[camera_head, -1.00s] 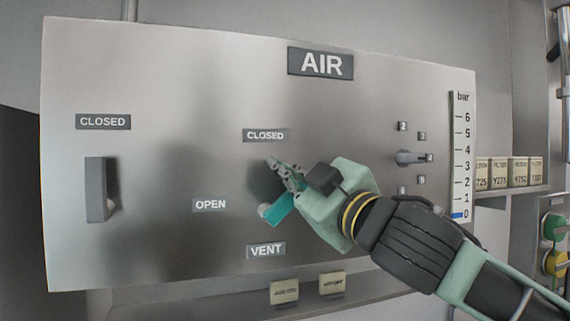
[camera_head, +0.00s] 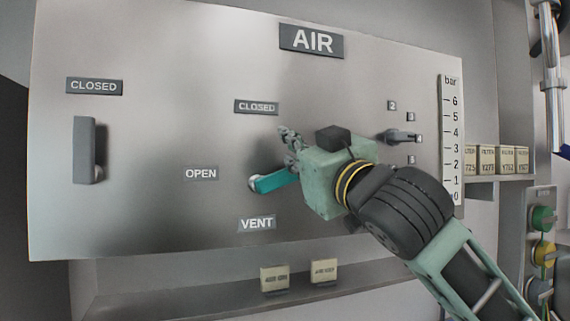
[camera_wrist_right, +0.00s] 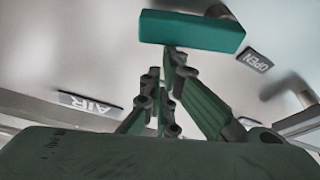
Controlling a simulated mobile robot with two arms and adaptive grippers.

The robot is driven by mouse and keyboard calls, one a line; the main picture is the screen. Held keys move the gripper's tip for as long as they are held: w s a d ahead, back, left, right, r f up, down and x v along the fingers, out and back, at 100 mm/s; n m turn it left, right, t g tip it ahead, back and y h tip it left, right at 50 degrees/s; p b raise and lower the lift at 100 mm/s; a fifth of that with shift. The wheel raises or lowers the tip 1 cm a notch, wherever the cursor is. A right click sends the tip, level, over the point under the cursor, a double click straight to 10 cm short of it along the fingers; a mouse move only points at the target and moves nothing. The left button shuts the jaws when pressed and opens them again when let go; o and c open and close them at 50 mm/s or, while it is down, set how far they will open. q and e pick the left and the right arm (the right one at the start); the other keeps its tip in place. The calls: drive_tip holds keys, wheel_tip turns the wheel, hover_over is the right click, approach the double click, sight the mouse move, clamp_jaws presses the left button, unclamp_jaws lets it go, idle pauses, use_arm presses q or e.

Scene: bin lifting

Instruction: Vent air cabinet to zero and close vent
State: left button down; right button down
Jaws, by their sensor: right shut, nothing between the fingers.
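The teal vent handle (camera_head: 276,180) is on the AIR panel between the labels CLOSED above, OPEN left and VENT below. It points right and slightly up from its pivot. My right gripper (camera_head: 288,139) is shut and empty, its fingertips above the handle, and its body hides the handle's right end. In the right wrist view the handle (camera_wrist_right: 190,32) lies just beyond the shut fingertips (camera_wrist_right: 171,58); I cannot tell if they touch. The bar gauge (camera_head: 451,110) runs from 0 to 6; I cannot make out its blue level mark. My left gripper is not in view.
A grey handle (camera_head: 84,150) stands vertical below a CLOSED label at the panel's left. A grey selector (camera_head: 403,137) with numbers is near the gauge, close above my right arm. Several small labelled blocks (camera_head: 487,159) stand on a shelf right of the panel.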

drive_tip(key=m+b, duration=0.1)
drive_tip(key=m, duration=0.1)
drive_tip(key=d+f+m+h+b, duration=0.1)
drive_tip(key=m, duration=0.1)
drive_tip(key=d+f+m+t+h+b, duration=0.1)
drive_tip(key=b, duration=0.1)
drive_tip(key=shift+w+m, duration=0.3)
drive_tip(key=shift+m, duration=0.1)
drive_tip(key=shift+h, duration=0.4)
